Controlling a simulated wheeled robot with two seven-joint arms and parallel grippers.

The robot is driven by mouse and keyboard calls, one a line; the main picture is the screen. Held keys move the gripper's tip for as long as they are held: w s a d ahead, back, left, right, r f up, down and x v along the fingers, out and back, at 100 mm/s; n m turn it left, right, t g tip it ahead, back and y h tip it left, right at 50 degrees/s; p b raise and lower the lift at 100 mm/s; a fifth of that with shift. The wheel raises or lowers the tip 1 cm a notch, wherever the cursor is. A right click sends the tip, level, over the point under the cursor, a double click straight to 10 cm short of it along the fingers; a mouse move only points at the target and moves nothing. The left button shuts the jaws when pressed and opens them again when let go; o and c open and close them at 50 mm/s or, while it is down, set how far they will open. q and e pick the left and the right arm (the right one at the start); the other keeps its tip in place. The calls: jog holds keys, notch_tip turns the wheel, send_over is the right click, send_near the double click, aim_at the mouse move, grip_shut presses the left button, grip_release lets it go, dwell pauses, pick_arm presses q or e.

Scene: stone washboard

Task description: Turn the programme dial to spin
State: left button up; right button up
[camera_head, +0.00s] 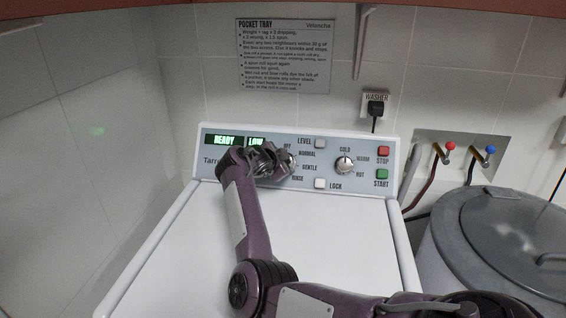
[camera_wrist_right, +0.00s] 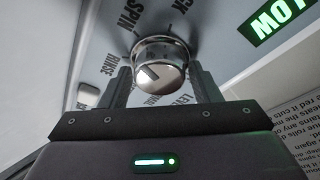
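The programme dial (camera_wrist_right: 160,62) is a round silver knob on the washer's control panel. My right gripper (camera_wrist_right: 164,82) is open, with one finger on each side of the dial. I cannot see whether either finger touches it. In the head view the right gripper (camera_head: 275,161) covers SPIN and part of the dial (camera_head: 291,160). My left gripper is out of view.
A second dial (camera_head: 344,164) for temperature, the red STOP button (camera_head: 383,151) and the green START button (camera_head: 381,174) sit to the right. The LEVEL (camera_head: 320,143) and LOCK (camera_head: 320,183) buttons are close by. The displays read READY (camera_head: 224,141) and LOW (camera_head: 256,142).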

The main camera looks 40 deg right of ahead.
jog(key=shift+o, duration=1.2)
jog(key=shift+a, duration=0.1)
jog(key=b+v, duration=0.1)
jog(key=v, duration=0.6)
jog(key=shift+a+r, duration=0.2)
jog(key=shift+s, duration=0.15)
